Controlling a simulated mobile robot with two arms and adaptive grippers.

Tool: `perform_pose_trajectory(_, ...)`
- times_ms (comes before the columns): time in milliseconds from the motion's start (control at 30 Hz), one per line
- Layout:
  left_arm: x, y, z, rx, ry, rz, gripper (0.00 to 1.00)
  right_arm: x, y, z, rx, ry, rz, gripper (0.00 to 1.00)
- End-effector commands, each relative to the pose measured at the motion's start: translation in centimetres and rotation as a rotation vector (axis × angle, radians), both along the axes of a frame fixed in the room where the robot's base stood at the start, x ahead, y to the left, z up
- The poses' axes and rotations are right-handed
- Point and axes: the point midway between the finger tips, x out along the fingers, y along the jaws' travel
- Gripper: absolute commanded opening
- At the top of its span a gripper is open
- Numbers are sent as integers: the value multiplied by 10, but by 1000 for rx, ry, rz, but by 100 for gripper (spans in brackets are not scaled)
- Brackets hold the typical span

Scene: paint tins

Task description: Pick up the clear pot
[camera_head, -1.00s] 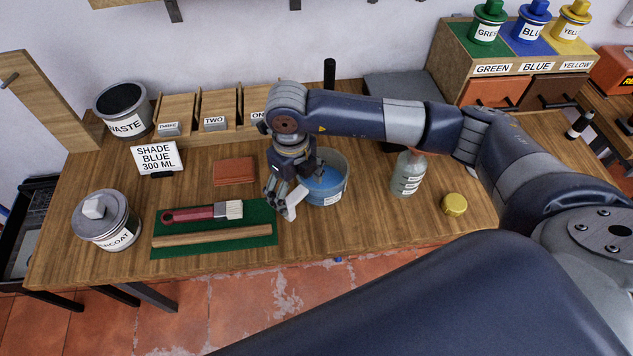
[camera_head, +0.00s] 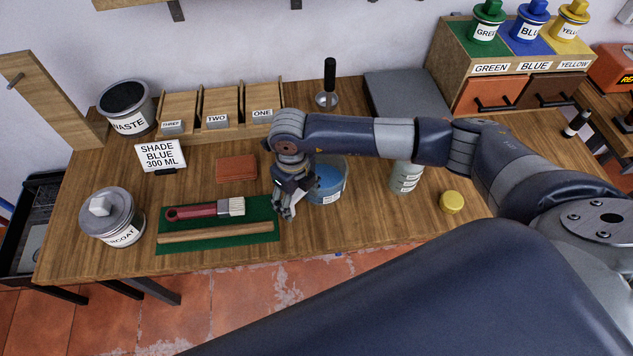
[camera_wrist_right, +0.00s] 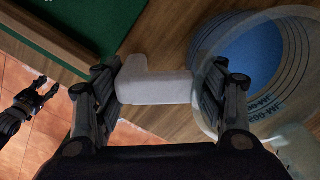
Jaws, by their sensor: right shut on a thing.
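The clear pot (camera_head: 330,184) is a see-through round tub with blue liquid inside, standing on the wooden table. In the right wrist view its rim and marked wall (camera_wrist_right: 262,65) show at the right. My right gripper (camera_head: 285,213) is at the pot's left side, shut on a white L-shaped handle (camera_wrist_right: 158,87) that fills the space between its fingers (camera_wrist_right: 157,90). The right finger hides where the handle meets the pot. My left gripper (camera_wrist_right: 46,88) shows small at the left of the wrist view, above the floor tiles; its opening is unclear.
A green mat (camera_head: 170,246) with a brush (camera_head: 205,210) and a wooden stick (camera_head: 215,232) lies left of the gripper. A bottle (camera_head: 406,178) and yellow cap (camera_head: 451,202) stand right of the pot. A lidded tin (camera_head: 112,217) stands at the far left.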

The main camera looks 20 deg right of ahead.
Motion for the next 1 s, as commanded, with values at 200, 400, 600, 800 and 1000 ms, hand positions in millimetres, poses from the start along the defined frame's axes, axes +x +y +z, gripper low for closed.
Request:
perform_pose_trajectory(200, 4, 0, -1, -1, -7, 1, 40, 0, 0, 1, 0, -1, 0, 21)
perform_pose_trajectory(400, 11, -1, -8, -3, -16, 1, 40, 1, 0, 12, 0, -3, 1, 21)
perform_pose_trajectory(600, 12, -1, -23, -2, -19, 1, 40, -9, 6, 33, 1, 0, 7, 21)
perform_pose_trajectory(800, 12, -2, -39, -3, -18, 1, 40, -51, 31, 36, 3, -2, 8, 21)
perform_pose_trajectory(1000, 10, -1, -55, -3, -16, 1, 40, -95, 57, 41, 3, -2, 8, 21)
